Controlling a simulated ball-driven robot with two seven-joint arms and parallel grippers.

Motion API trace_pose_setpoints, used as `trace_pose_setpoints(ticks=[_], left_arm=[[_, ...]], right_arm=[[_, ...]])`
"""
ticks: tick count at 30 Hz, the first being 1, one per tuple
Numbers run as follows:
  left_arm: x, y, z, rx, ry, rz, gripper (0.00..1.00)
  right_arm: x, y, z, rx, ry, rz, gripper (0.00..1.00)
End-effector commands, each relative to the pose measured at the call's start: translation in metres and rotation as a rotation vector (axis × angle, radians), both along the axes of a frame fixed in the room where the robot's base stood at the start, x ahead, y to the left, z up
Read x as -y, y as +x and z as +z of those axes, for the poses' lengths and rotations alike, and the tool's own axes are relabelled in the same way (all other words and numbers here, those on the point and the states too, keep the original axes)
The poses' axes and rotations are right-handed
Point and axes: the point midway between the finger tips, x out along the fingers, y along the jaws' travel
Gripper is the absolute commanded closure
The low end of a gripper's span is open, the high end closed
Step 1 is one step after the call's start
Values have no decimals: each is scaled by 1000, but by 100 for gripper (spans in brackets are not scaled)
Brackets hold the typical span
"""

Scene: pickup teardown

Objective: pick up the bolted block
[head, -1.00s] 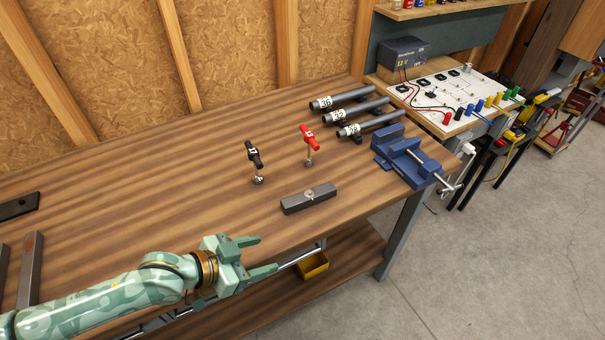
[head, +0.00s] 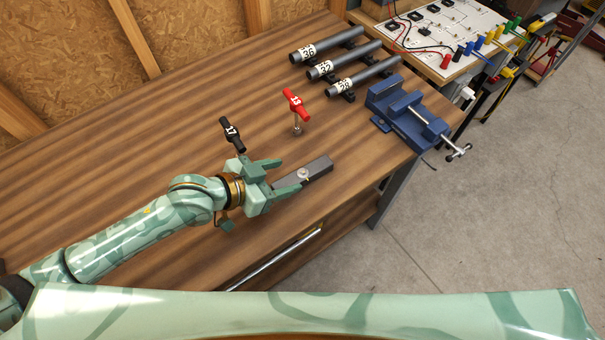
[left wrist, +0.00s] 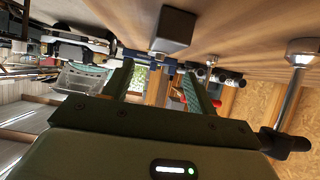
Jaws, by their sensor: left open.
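The bolted block (head: 320,168) is a dark grey bar on the wooden bench, with a round bolt head (head: 303,174) on its top. In the left wrist view the block (left wrist: 174,30) shows end-on above the fingers, in a tilted picture. My left gripper (head: 287,175) is open, its fingers pointing at the block's left end. The fingers look empty; I cannot tell whether they touch the block. A black T-handle tool marked 17 (head: 232,134) stands just behind the gripper, its foot hidden. A red T-handle tool marked 13 (head: 296,105) stands behind the block. My right gripper is out of view.
A blue vise (head: 408,113) sits at the bench's right end. Several numbered tubes (head: 342,69) lie on holders behind it. The wooden bench top (head: 120,155) is clear to the left. A mint part of my own body crosses the bottom of the head view.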

Motion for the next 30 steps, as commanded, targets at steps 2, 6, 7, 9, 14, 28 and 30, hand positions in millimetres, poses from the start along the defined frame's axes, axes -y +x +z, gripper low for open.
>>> trace_pose_setpoints(ticks=[2, 6, 7, 9, 14, 28, 30], left_arm=[[8, 5, -6, -2, -1, 0, 43], [15, 10, -10, -1, -2, 0, 43], [17, 12, -13, -1, -1, 0, 43], [25, 17, -19, -2, -2, -1, 43], [42, 30, -33, -2, 0, 1, 43], [48, 34, -34, 0, 1, 1, 84], [48, 34, -34, 0, 1, 1, 100]], right_arm=[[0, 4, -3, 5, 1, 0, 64], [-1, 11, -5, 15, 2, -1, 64], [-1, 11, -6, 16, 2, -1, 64], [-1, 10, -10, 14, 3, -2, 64], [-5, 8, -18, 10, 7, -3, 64], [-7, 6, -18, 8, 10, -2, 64], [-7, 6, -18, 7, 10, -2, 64]])
